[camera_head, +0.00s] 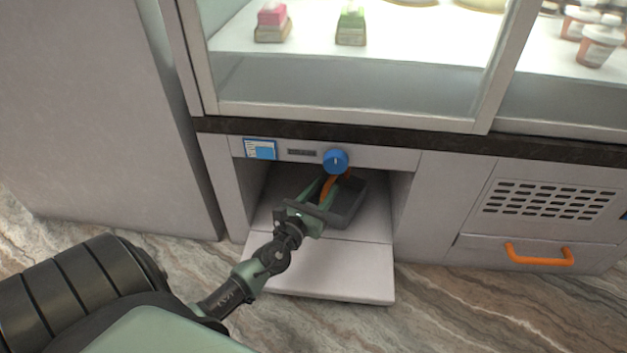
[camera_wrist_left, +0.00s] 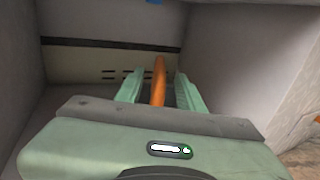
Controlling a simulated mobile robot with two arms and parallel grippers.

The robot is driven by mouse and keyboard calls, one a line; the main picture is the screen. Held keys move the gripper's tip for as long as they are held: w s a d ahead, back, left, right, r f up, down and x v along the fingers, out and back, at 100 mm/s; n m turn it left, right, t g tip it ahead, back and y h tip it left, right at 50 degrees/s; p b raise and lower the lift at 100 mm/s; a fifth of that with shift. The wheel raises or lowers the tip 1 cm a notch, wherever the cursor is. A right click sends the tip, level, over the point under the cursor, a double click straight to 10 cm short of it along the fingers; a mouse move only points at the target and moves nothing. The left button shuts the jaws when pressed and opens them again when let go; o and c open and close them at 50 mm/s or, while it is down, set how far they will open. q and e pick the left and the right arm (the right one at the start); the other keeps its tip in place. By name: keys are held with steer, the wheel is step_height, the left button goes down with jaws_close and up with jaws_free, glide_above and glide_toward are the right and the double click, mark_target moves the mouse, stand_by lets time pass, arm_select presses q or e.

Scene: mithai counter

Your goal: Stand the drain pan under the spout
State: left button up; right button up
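The drain pan (camera_head: 352,207) is a dark grey shallow tray inside the open recess under the counter, below the blue knob (camera_head: 335,160). An orange bar (camera_head: 327,186) rises at the pan's left side; I cannot tell whether it is the pan's handle or the spout. My left gripper (camera_head: 322,188) reaches into the recess over the pan's near left part. In the left wrist view the orange bar (camera_wrist_left: 159,82) stands between my green fingers (camera_wrist_left: 159,92), with gaps on both sides, so the gripper looks open. My right gripper is not in view.
A pale shelf board (camera_head: 325,278) sticks out in front of the recess. Side walls (camera_head: 228,180) bound the recess closely. A vent grille (camera_head: 550,200) and a drawer with an orange handle (camera_head: 538,261) are to the right. Glass display cases stand above.

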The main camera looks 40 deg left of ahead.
arm_select(q)
steer(key=shift+s+d, duration=0.25)
steer(key=shift+s, duration=1.15)
steer(key=shift+s+d, duration=0.2)
steer(key=shift+s, duration=1.15)
